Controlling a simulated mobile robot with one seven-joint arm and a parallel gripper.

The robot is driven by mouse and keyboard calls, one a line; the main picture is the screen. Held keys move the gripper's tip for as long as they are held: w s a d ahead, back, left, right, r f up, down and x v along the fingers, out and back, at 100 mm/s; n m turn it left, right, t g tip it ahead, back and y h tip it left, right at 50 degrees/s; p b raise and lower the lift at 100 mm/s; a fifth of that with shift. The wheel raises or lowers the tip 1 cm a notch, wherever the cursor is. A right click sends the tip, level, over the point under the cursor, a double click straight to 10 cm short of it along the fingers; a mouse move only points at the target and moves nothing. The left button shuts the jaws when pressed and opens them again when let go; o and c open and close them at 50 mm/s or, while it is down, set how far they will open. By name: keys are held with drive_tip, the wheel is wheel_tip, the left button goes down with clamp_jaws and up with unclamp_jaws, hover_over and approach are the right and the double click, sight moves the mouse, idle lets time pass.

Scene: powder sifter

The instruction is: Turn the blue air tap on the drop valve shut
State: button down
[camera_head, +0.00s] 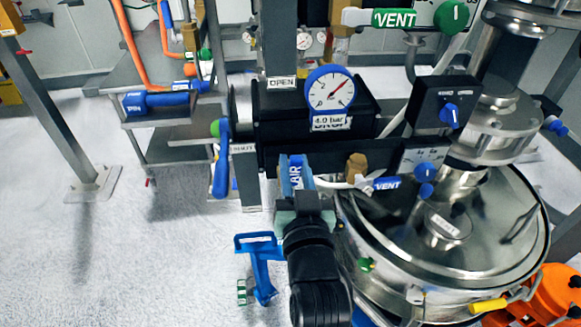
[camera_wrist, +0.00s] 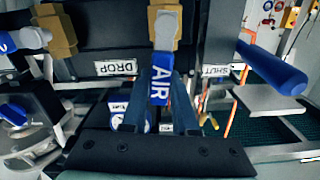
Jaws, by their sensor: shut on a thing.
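The blue air tap (camera_head: 296,174) sits at the front of the black drop valve block, its lever marked AIR. In the wrist view the AIR lever (camera_wrist: 160,88) points from its brass and grey fitting (camera_wrist: 164,30) towards my palm. My gripper (camera_head: 297,186) is shut on the lever, with one finger along each side. The fingers partly hide it in the head view. The drop valve carries a DROP label (camera_wrist: 115,67) and a SHUT label (camera_wrist: 217,71).
A large blue-handled lever (camera_head: 221,160) is left of the valve. A gauge (camera_head: 329,89) stands above it. A blue VENT tap (camera_head: 384,184) and the steel sifter lid (camera_head: 480,240) are close on the right. The floor at left is clear.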

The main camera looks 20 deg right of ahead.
drive_tip(key=s+d+f+m+b, duration=0.1)
drive_tip(key=d+f+m, duration=0.4)
drive_tip(key=m, duration=1.1)
drive_tip(key=shift+s+f, duration=0.2)
drive_tip(key=shift+f, duration=0.3)
drive_tip(key=shift+f+m, duration=0.1)
drive_tip(key=shift+m, duration=0.2)
drive_tip(key=c, duration=0.7)
unclamp_jaws()
drive_tip(key=shift+s, duration=0.1)
